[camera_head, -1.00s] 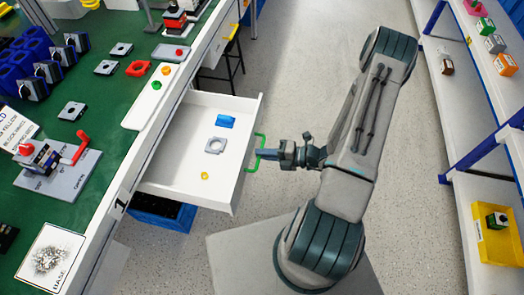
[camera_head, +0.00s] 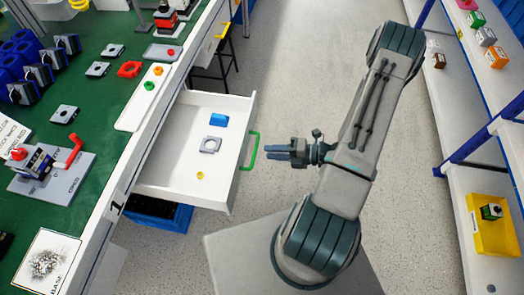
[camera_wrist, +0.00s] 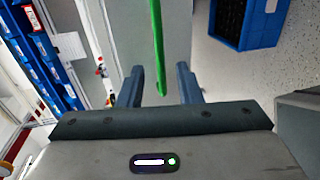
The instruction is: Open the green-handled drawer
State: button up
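The white drawer (camera_head: 178,182) is pulled well out from the workbench. Its green handle (camera_head: 250,151) is on the front panel, and it also shows in the wrist view (camera_wrist: 157,45). A blue block (camera_head: 218,120), a grey square part (camera_head: 210,145) and a small yellow ring (camera_head: 200,176) lie inside the drawer. My gripper (camera_head: 270,153) is just right of the handle. Its two fingers are apart with nothing between them in the head view. In the wrist view the handle lies ahead, between the lines of the open fingers (camera_wrist: 160,85).
The green-topped workbench (camera_head: 95,100) with several parts stands on the left. A blue crate (camera_head: 160,214) sits on the floor under the drawer. Shelves with a yellow bin (camera_head: 492,236) stand on the right. The floor (camera_head: 300,70) behind my arm is clear.

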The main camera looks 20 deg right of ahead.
jog(key=v, duration=0.9)
jog(key=shift+a, duration=0.1)
jog(key=s+a+r+m+g+h+p, duration=0.1)
jog(key=a+r+m+h, duration=0.3)
jog(key=r+m, duration=0.6)
jog(key=s+a+r+m+g+h+p, duration=0.1)
jog(key=a+r+m+g+h+p, duration=0.1)
jog(key=r+m, duration=0.8)
jog(key=s+a+r+m+g+h+p, duration=0.1)
jog(key=a+r+m+h+p, duration=0.3)
jog(key=r, duration=1.1)
jog(key=shift+s+a+r+m+g+h+p, duration=0.15)
jog(key=shift+s+a+m+g+h+p, duration=0.45)
jog(key=shift+m+h, duration=1.9)
jog(key=shift+a+m+y, duration=0.2)
jog(key=shift+m+y, duration=0.5)
